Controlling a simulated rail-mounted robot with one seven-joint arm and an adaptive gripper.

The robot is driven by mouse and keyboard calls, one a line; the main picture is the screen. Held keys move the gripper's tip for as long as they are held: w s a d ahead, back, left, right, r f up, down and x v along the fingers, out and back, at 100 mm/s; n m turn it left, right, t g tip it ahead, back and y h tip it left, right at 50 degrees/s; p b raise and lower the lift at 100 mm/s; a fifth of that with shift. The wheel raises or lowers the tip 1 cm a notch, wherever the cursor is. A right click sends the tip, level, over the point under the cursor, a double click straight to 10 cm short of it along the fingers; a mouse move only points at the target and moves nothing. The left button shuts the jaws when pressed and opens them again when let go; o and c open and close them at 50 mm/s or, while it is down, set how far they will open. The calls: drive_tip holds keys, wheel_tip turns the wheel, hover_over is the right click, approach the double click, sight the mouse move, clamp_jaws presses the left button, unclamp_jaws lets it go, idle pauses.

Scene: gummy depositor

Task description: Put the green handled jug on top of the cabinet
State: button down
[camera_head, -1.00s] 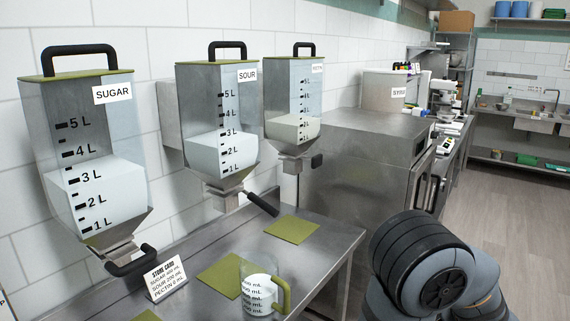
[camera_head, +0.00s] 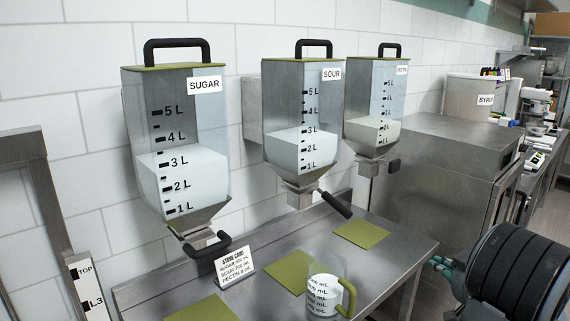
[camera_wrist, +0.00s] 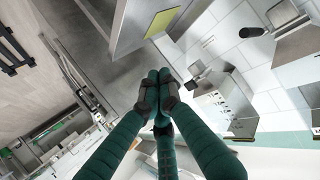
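The clear measuring jug with a green handle (camera_head: 323,291) stands upright on the steel table (camera_head: 385,257) near its front edge, just off the front corner of a green mat. It holds white contents. The steel cabinet (camera_head: 432,185) stands right of the table, with the front of its top bare. My gripper (camera_head: 441,265) shows partly at the right of the head view, in front of the cabinet and well apart from the jug. In the wrist view its dark fingertips (camera_wrist: 159,95) are drawn together with nothing between them.
Sugar (camera_head: 180,140), sour (camera_head: 302,118) and pectin (camera_head: 374,100) dispensers hang on the wall above the table. A syrup container (camera_head: 474,96) occupies the cabinet's back.

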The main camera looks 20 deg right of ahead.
drive_tip(key=w+a+n+y, duration=0.3)
drive_tip(key=w+a, duration=0.4)
drive_tip(key=a, duration=0.4)
drive_tip(key=w+a+n+y, duration=0.3)
drive_tip(key=w+a, duration=0.4)
drive_tip(key=a, duration=0.4)
drive_tip(key=shift+w+a+r+y, duration=0.3)
drive_tip(key=shift+w+r+y, duration=0.1)
drive_tip(key=shift+r+y, duration=0.1)
drive_tip(key=shift+d+f, duration=0.1)
drive_tip(key=shift+f, duration=0.05)
